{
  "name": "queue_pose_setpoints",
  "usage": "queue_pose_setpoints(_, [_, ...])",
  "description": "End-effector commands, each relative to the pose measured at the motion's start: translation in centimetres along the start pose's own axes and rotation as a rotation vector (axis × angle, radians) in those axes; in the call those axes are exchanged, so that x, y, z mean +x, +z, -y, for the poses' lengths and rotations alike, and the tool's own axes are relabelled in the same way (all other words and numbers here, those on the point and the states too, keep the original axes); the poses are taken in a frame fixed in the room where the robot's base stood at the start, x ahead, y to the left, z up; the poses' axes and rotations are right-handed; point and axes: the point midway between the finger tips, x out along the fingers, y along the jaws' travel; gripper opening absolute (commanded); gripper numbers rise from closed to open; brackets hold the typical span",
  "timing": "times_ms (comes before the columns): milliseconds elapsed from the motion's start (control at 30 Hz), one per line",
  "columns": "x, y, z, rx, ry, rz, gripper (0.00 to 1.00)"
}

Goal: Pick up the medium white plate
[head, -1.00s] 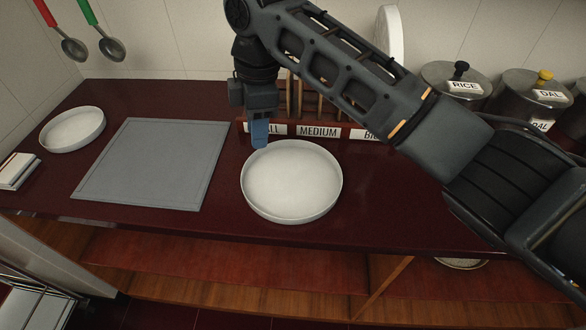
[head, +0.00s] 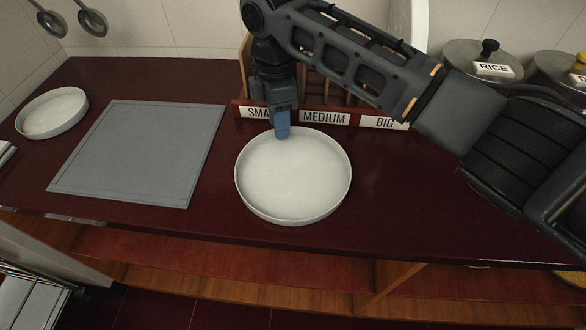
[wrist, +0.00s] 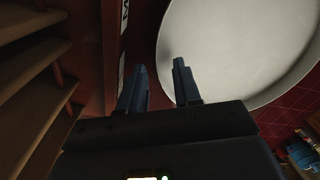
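A round white plate with a raised rim (head: 292,185) lies flat on the dark red counter, right of the grey board. It fits the medium plate, between a smaller and a larger one in size. My gripper (head: 282,130) points down at its far rim. In the wrist view the fingers of my gripper (wrist: 160,80) are apart with nothing clamped. One finger overlaps the plate (wrist: 240,50) and the other is outside its rim. I cannot tell the exact height of the fingertips against the rim.
A wooden rack labelled small, medium and big (head: 325,118) stands just behind the plate, close to my gripper. A large white plate (head: 408,30) stands upright at its right. A smaller white plate (head: 52,113) lies left of the grey board (head: 140,150). Lidded pots (head: 482,62) stand at the back right.

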Motion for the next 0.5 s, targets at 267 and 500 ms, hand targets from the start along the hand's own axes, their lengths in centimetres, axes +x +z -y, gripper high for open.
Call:
queue_pose_setpoints(267, [1.09, 0.0, 0.02, 0.0, 0.0, 0.0, 0.33])
queue_pose_setpoints(500, [1.05, -0.02, 0.01, 0.0, 0.0, 0.0, 0.18])
